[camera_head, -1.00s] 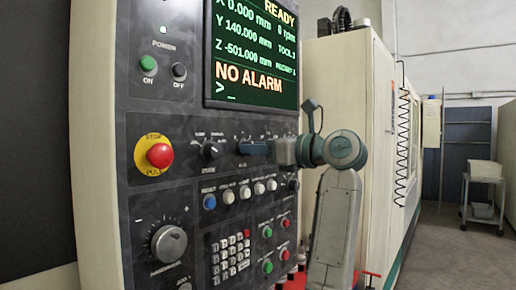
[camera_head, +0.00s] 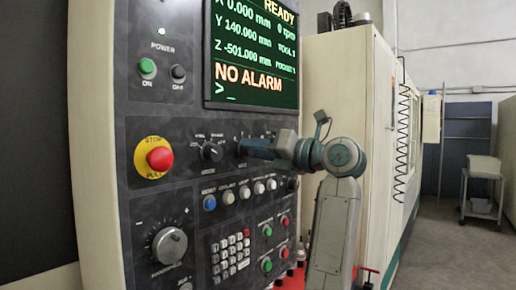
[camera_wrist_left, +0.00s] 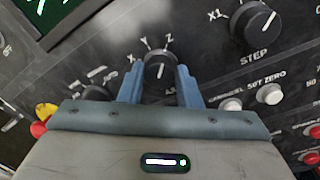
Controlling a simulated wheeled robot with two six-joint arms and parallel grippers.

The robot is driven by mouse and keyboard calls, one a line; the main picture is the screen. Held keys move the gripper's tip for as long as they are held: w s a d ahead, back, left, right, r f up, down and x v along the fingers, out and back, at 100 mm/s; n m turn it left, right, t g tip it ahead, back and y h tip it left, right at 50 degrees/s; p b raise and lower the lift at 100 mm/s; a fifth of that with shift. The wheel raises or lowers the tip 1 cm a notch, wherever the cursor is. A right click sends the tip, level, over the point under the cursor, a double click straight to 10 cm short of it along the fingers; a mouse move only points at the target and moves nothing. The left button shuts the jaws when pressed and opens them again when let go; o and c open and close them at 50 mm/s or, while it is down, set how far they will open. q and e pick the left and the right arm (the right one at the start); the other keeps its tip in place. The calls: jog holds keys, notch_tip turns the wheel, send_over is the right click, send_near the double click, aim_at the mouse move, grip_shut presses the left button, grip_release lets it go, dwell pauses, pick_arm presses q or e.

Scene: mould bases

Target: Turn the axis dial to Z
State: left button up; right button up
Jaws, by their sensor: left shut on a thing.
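The axis dial (camera_wrist_left: 160,66) is a dark round knob with a light pointer line, on the black control panel. Its marks X, Y and Z are printed above it in the left wrist view. The pointer runs nearly upright there; I cannot tell exactly which mark it lines up with. My left gripper (camera_wrist_left: 160,84) has its two blue fingers on either side of the dial, shut on it. In the head view, my left gripper (camera_head: 246,148) reaches the panel below the screen and hides most of the dial. My right gripper is not in view.
The STEP dial (camera_wrist_left: 254,25) is right of the axis dial in the wrist view. A row of buttons (camera_head: 245,192) lies just below the gripper. The mode dial (camera_head: 211,152) and red stop button (camera_head: 159,158) are left. The screen (camera_head: 252,60) reads NO ALARM.

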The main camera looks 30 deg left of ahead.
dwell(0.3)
pick_arm(q)
jog(key=o, duration=1)
jog(key=shift+c, duration=0.2)
jog(key=d+b, duration=0.3)
jog(key=d, duration=0.7)
jog(key=shift+s+d+f, duration=0.15)
jog(key=shift+d+f, duration=0.1)
jog(key=shift+d, duration=0.15)
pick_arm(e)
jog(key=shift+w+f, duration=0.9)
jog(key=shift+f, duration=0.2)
